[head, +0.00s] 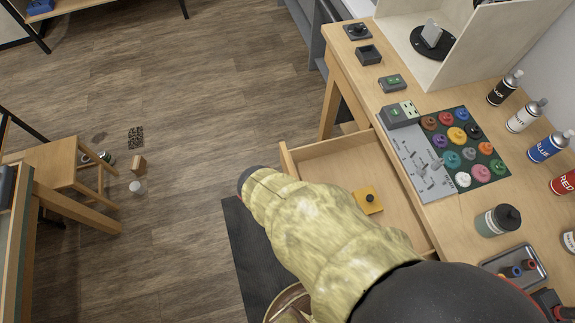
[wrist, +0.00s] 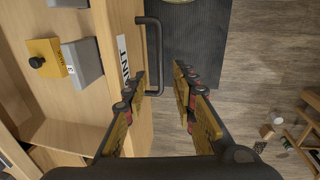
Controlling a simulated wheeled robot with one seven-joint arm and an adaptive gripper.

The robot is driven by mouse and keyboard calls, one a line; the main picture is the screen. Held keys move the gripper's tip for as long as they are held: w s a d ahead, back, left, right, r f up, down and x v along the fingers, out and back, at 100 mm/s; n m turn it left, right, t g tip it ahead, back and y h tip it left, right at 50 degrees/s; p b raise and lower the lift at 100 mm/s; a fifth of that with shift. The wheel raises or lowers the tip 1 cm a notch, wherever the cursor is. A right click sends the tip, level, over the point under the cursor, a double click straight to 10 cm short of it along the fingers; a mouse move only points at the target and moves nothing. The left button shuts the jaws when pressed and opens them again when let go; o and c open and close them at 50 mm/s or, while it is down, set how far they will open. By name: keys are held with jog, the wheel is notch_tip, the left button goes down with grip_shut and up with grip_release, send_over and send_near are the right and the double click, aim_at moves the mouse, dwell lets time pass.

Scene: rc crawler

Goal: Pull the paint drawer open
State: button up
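The paint drawer (head: 322,172) is pulled part way out of the wooden workbench, its light wooden inside showing in the head view. In the wrist view its front edge (wrist: 118,22) carries a white label (wrist: 123,57) ending in "INT" and a dark bar handle (wrist: 158,50). My gripper (wrist: 160,78) is open and empty at the handle's near end. One finger is over the drawer front and the other over the floor, with the bar between them in the picture. I cannot tell whether either touches it. In the head view my arm hides the gripper and handle.
A yellow block with a black knob (head: 368,199) lies in the drawer; a grey block (wrist: 82,62) beside it shows in the wrist view. Spray cans (head: 505,88) and a paint palette (head: 470,140) stand on the bench (head: 430,215).

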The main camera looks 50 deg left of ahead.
notch_tip(320, 180, up, 7)
jog(key=s, duration=0.1)
jog(key=shift+a+f, duration=0.15)
jog(key=shift+a, duration=0.05)
jog(key=shift+s, duration=0.1)
dwell(0.4)
